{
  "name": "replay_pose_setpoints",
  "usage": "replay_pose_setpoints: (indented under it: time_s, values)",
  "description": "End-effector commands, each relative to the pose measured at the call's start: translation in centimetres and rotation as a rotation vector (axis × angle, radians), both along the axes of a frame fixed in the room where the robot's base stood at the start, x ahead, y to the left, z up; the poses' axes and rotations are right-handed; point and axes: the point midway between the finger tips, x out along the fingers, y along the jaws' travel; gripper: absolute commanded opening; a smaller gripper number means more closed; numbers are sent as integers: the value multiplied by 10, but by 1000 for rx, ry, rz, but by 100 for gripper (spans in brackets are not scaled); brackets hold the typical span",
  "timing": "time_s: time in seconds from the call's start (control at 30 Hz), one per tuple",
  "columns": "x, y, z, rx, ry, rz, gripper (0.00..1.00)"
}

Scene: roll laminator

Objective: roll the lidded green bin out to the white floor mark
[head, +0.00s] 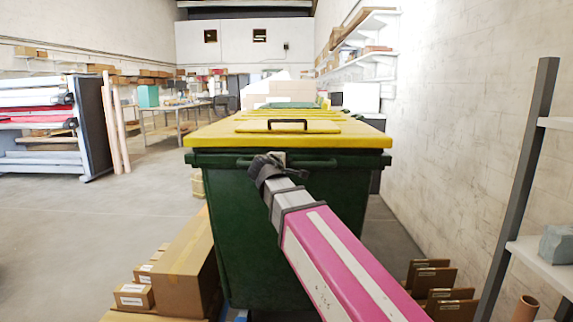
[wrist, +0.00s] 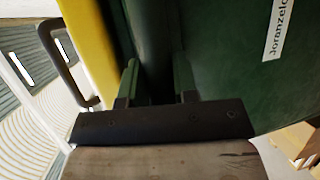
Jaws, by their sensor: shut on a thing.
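The green bin (head: 300,215) stands upright in front of me, with a flat yellow lid (head: 240,133) closed on top. A dark handle loop (head: 287,123) sits on the lid. My gripper (head: 262,163) is at the bin's near upper edge, just below the lid. In the wrist view, my gripper (wrist: 157,80) has its fingers on both sides of a dark green bar (wrist: 150,40), shut on it. The bin's green wall (wrist: 225,60) bears a white label. The bin's wheels are hidden, and I see no white floor mark.
Cardboard boxes (head: 182,265) stand close to the bin's left side. Several small brown cartons (head: 432,276) lie at its lower right, near a shelf rack (head: 525,150) and the wall. Open grey floor (head: 85,225) spreads to the left. A roll rack (head: 90,125) stands farther back.

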Motion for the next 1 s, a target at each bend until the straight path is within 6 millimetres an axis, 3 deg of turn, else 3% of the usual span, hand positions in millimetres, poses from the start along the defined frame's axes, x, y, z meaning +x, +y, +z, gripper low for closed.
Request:
replay_pose_setpoints:
  time_s: [0.37,0.4,0.47,0.77,1.0]
  values:
    - [-2,0,-1,2,3,-1,0]
    - [-2,0,-1,2,3,-1,34]
    - [-2,0,-1,2,2,-1,53]
    - [-4,1,0,0,1,0,53]
    - [-30,11,5,1,0,3,53]
